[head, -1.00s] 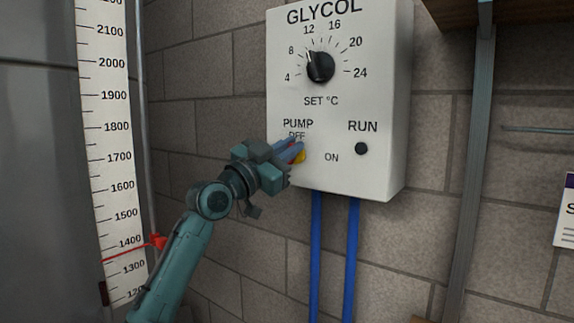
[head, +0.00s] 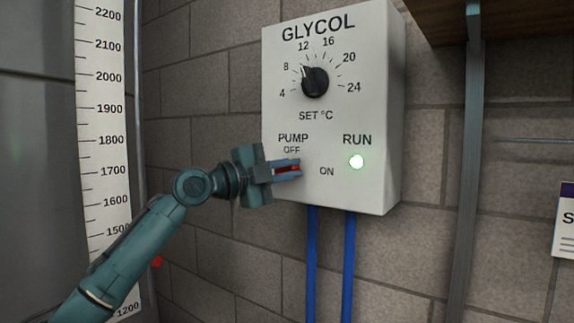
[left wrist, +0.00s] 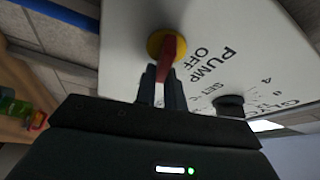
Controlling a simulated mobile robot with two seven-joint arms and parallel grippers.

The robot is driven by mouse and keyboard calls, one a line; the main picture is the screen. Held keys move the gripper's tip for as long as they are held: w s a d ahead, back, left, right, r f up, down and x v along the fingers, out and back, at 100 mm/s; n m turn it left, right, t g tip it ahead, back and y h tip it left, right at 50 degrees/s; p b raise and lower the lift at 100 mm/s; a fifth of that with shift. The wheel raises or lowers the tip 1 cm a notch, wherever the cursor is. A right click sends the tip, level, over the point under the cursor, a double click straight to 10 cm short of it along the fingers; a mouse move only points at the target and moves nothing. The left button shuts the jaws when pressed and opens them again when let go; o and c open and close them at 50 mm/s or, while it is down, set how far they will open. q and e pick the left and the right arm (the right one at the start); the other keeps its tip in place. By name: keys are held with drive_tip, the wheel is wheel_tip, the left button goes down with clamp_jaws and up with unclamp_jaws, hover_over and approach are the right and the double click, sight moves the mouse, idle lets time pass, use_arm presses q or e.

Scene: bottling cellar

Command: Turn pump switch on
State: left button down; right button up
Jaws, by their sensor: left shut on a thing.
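The pump switch is a red handle (head: 295,168) below the words PUMP and OFF on the white glycol control box (head: 382,110). In the left wrist view the red handle (left wrist: 171,48) stands on a round yellow base (left wrist: 154,44). My left gripper (head: 287,170) is shut on the red handle, with a finger on each side of it. In the head view the fingers hide most of the switch, and the ON mark (head: 327,171) is clear to their right. My right gripper is not in view.
The temperature dial (head: 315,82) is above the switch on the same box. Two blue pipes (head: 312,250) run down from the box. A tall white scale (head: 108,140) is at the left, and a metal upright (head: 467,170) stands right of the box.

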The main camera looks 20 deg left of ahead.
use_arm(q)
drive_tip(key=shift+f+m+g+y+p, duration=0.15)
drive_tip(key=shift+m+g+y+p, duration=0.25)
drive_tip(key=shift+m, duration=0.8)
drive_tip(key=shift+f, duration=0.1)
drive_tip(key=c, duration=1.5)
unclamp_jaws()
wheel_tip(320, 180, up, 10)
drive_tip(key=shift+r+p, duration=0.1)
drive_tip(key=shift+p, duration=0.3)
